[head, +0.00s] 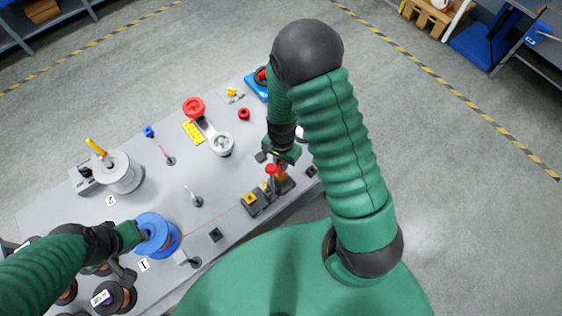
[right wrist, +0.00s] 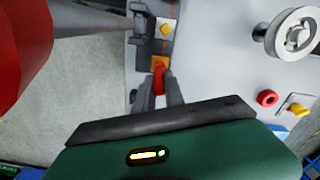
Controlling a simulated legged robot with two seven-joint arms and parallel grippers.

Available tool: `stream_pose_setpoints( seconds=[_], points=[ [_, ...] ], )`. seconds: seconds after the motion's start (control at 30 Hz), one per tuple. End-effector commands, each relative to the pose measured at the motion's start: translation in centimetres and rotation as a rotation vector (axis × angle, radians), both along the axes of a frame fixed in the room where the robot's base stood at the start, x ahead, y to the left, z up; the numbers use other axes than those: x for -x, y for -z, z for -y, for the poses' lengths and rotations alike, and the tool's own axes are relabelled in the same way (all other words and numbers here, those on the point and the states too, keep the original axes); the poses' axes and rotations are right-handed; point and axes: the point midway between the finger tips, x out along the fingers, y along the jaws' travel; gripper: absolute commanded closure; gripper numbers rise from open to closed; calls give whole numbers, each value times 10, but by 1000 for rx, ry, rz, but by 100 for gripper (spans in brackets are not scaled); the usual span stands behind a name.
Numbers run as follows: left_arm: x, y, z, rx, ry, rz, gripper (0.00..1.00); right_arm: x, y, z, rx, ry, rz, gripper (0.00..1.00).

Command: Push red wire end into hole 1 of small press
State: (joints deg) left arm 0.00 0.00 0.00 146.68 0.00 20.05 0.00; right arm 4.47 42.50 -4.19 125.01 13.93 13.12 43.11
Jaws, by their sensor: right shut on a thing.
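My right gripper (head: 272,161) is low over a dark fixture (head: 258,203) at the table's right edge, apparently the small press. In the right wrist view its fingers (right wrist: 160,92) are shut on a red piece (right wrist: 159,77), apparently the red wire end. The piece's tip is close to an orange block (right wrist: 160,62) on the fixture. I cannot tell whether it touches, and hole 1 cannot be made out. A thin reddish wire runs from a blue spool (head: 152,228) toward the fixture. My left gripper (head: 136,236) is at this spool; its fingers are unclear.
A red ring (head: 244,114) lies near the back edge. A silver drum (head: 123,175) stands at left. Small posts (head: 196,201) rise mid-table. Several dark spools are at front left.

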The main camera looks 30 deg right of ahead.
Motion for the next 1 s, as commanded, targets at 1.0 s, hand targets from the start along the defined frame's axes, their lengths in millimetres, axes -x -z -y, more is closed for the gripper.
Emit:
stream_pose_setpoints(
  seconds=[1.0],
  points=[
    [0,5,0,0,0,0,64,0,8,0,0,0,0,77]
  ],
)
